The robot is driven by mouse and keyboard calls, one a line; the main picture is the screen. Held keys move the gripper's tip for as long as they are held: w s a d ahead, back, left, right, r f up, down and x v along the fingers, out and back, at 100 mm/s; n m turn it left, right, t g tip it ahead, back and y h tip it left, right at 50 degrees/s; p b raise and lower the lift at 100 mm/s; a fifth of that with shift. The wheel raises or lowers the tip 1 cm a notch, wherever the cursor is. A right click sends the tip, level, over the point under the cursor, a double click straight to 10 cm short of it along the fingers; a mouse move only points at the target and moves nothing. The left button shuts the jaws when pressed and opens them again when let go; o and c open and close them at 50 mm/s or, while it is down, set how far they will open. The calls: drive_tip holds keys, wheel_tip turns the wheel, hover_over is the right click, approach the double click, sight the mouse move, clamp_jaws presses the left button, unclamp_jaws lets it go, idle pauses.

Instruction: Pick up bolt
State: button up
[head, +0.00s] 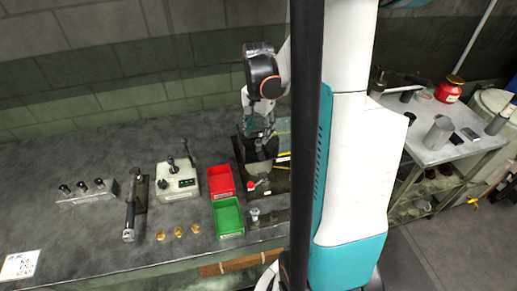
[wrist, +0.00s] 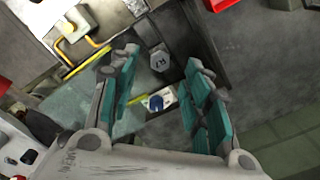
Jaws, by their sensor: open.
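A grey hexagonal bolt head with markings (wrist: 159,59) shows in the wrist view, in a dark recess of the machine. My gripper (wrist: 162,68) is open, with its teal-padded fingers to the left and right of the bolt head in the picture. I cannot tell how far the fingertips are above it, and no contact shows. In the head view my gripper (head: 259,138) points down over the dark machine (head: 272,183) at the back of the bench. The bolt under it cannot be made out there.
A white block with a blue knob (wrist: 157,102) lies close to the fingers. Bent yellow rods (wrist: 97,44) stand nearby. In the head view, a red bin (head: 221,181) and a green bin (head: 229,217) stand left of the machine, beside a control box (head: 178,183).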

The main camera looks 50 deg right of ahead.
sight(258, 142)
wheel_tip(258, 142, down, 5)
drive_tip(key=shift+f+b, duration=0.1)
drive_tip(key=shift+b, duration=0.55)
clamp_jaws()
